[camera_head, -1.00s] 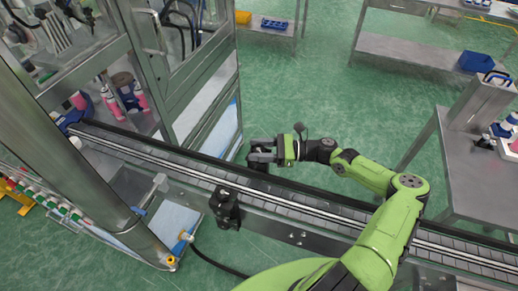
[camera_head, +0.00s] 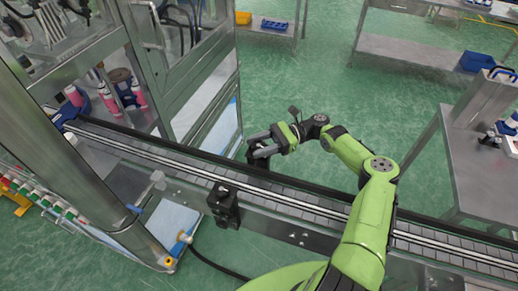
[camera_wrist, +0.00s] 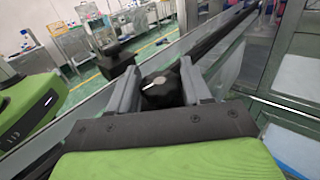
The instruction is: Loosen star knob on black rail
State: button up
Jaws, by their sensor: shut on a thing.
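The star knob (camera_wrist: 163,91) is black with a pale pointer-like mark on its face, and it sits between my gripper's two grey fingers in the wrist view. My gripper (camera_wrist: 160,86) is shut on it. In the head view my gripper (camera_head: 254,148) is at the far side of the conveyor, tilted down to the left, and the knob is mostly hidden there. The black rail (camera_head: 310,187) runs along the conveyor's far edge, and it also shows in the wrist view (camera_wrist: 222,33).
A black bracket (camera_head: 224,205) is fixed to the conveyor's near side. A glass-doored machine frame (camera_head: 190,75) stands to the left of my gripper. A steel table (camera_head: 468,180) stands at the right.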

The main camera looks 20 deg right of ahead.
aim_at(258, 145)
jog(key=shift+n+g+h+b, duration=0.4)
jog(key=shift+n+g+b, duration=0.9)
jog(key=shift+g, duration=0.9)
jog(key=o, duration=1)
jog(key=shift+c, duration=0.2)
jog(key=shift+r, duration=0.15)
notch_tip(258, 145, up, 10)
jog(key=shift+f+p, duration=0.1)
jog(key=shift+p, duration=0.3)
jog(key=shift+a, duration=0.1)
